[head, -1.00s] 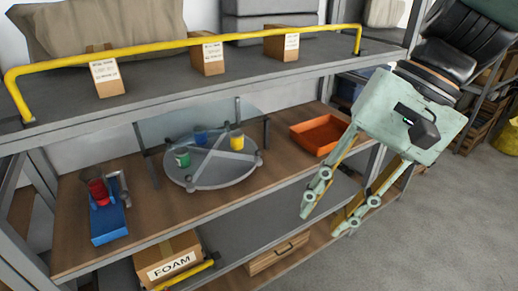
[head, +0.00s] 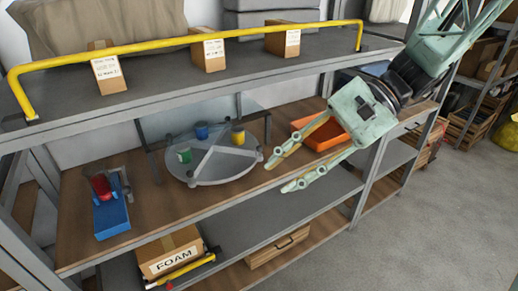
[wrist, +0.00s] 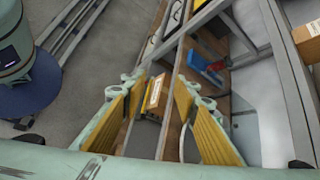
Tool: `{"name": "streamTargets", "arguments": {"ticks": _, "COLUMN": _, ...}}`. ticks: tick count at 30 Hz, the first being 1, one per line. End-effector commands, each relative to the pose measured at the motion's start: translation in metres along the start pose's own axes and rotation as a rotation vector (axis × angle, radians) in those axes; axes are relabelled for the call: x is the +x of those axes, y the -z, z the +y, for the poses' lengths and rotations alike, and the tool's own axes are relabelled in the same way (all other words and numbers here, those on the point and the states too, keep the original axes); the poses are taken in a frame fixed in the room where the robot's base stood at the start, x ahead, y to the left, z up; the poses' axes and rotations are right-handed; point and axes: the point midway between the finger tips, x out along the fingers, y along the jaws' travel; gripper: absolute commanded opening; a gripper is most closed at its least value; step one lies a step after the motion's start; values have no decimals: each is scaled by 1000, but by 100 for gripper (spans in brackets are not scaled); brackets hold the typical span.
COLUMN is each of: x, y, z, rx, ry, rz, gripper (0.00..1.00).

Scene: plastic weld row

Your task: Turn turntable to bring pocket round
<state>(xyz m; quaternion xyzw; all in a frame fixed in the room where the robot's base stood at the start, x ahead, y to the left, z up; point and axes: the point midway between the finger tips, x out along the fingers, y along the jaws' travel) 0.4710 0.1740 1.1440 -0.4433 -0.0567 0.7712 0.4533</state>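The turntable (head: 222,172) is a round grey disc on the middle shelf, split by raised walls into pockets. A green cup (head: 184,155) stands in its left part, a blue cup (head: 201,132) at its back and a yellow cup (head: 238,138) at its back right. The front pocket looks empty. My gripper (head: 280,175) is open and empty. Its two fingers point left at the turntable's right rim, close to it; I cannot tell whether they touch. The wrist view also shows the open gripper (wrist: 160,82), with yellow pads spread and nothing between them.
An orange tray (head: 325,137) lies behind my gripper. A blue fixture (head: 112,217) with a red part stands at the left. A clear screen (head: 160,128) stands behind the turntable. The upper shelf with a yellow rail (head: 200,39) overhangs. A FOAM box (head: 170,256) sits below.

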Motion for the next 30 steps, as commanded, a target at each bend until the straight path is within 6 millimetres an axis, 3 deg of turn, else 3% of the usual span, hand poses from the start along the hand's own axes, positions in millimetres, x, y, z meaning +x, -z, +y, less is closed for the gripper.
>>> {"name": "streamTargets", "arguments": {"ticks": 17, "x": 12, "y": 77, "z": -51, "rx": 192, "ry": 214, "rz": -146, "gripper": 28}}
{"name": "streamTargets", "arguments": {"ticks": 30, "x": 17, "y": 149, "z": -78, "rx": 335, "ry": 388, "rz": -232, "gripper": 28}}
